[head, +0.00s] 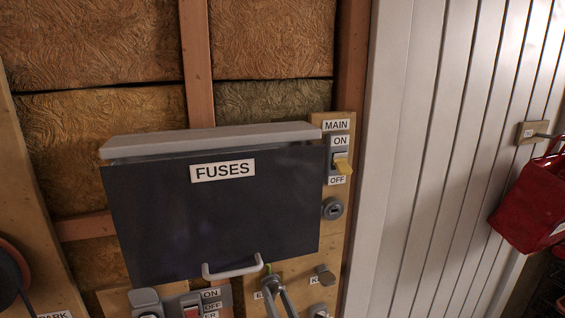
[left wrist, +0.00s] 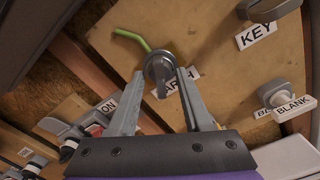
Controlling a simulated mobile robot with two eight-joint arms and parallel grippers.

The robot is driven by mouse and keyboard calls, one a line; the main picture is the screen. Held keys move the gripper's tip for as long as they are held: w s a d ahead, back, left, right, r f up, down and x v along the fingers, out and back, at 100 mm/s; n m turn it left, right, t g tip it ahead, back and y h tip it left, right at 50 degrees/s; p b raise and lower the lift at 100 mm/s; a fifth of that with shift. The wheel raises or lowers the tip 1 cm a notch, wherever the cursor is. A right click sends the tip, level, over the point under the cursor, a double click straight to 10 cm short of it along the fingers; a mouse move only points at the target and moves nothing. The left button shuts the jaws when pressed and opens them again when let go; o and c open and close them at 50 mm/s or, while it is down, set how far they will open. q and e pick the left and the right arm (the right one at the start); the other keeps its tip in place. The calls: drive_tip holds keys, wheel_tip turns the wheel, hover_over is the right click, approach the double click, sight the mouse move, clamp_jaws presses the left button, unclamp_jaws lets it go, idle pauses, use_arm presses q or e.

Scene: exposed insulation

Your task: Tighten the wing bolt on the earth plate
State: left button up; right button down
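The wing bolt (left wrist: 160,72) is a grey round-headed fitting with a raised wing, on a wooden board in the left wrist view. A green wire (left wrist: 131,37) runs to it. Beside it is the earth plate label (left wrist: 188,80), partly hidden by a finger. My left gripper (left wrist: 160,76) has its two fingertips apart, one on either side of the bolt, with gaps showing beside the wing; contact is unclear. In the head view my left gripper (head: 275,285) shows below the fuse box handle and largely hides the bolt. My right gripper is not in view.
The dark fuse box cover (head: 220,220) with its pale handle (head: 232,271) hangs just above my gripper. A main switch (head: 341,160) and a key lock (head: 333,208) are to the right. A blank-labelled fitting (left wrist: 281,94) lies right of the bolt.

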use_arm(q)
drive_tip(key=v, duration=0.9)
idle(0.7)
idle(1.4)
